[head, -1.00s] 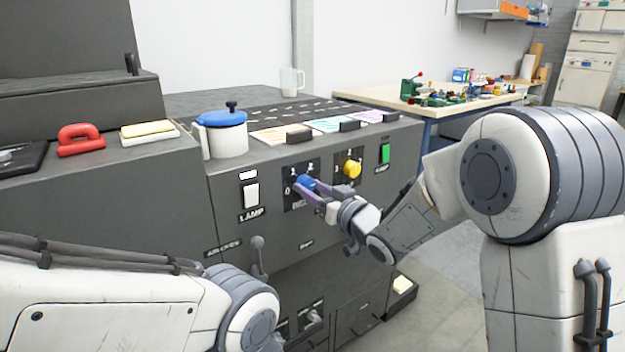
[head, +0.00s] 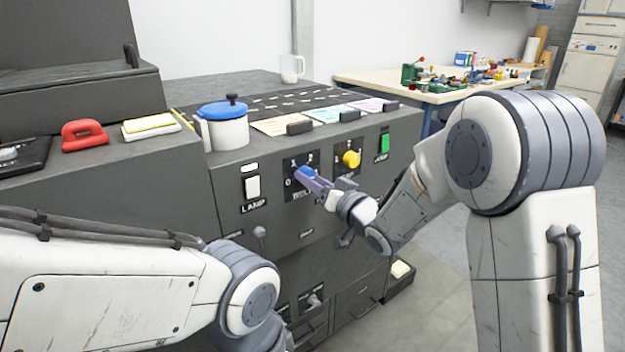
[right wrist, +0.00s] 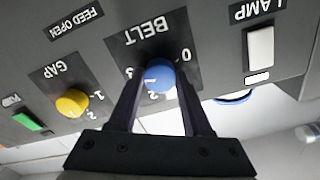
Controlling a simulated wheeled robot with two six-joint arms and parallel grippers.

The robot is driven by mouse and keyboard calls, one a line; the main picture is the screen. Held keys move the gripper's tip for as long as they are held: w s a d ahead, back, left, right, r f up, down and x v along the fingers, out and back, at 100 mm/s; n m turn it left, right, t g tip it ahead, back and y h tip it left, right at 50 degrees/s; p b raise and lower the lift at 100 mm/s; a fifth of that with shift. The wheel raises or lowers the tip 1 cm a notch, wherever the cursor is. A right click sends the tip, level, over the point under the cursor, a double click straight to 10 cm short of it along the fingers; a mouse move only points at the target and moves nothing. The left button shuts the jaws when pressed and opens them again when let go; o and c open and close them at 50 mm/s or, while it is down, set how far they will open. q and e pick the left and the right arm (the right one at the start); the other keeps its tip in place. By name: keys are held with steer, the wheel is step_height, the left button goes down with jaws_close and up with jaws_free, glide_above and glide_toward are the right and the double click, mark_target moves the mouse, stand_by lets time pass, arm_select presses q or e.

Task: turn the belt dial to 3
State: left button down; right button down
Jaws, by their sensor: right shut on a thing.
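The belt dial is a round blue knob (head: 305,174) on a black plate on the front of the dark grey machine. It also shows, upside down, in the right wrist view (right wrist: 159,77) under the word BELT, with 0, 2 and 3 readable around it. A white mark on the knob points left in that view, roughly towards the 3 and 2 side; the exact number is unclear. My right gripper (head: 312,179) is shut on the blue knob, one finger on each side (right wrist: 158,95). My left arm crosses the lower left; its gripper is out of sight.
A yellow gap dial (head: 351,159) and a green switch (head: 384,143) sit to the right of the belt dial. A white lamp switch (head: 252,187) is to its left. A blue-lidded white pot (head: 226,130) stands on the machine above. A small lever (head: 260,232) sticks out below.

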steer(key=shift+f, duration=0.1)
steer(key=shift+c, duration=1.7)
jaws_free()
steer(key=v, duration=1)
steer(key=shift+s+d+p, duration=0.2)
steer(key=shift+p, duration=0.1)
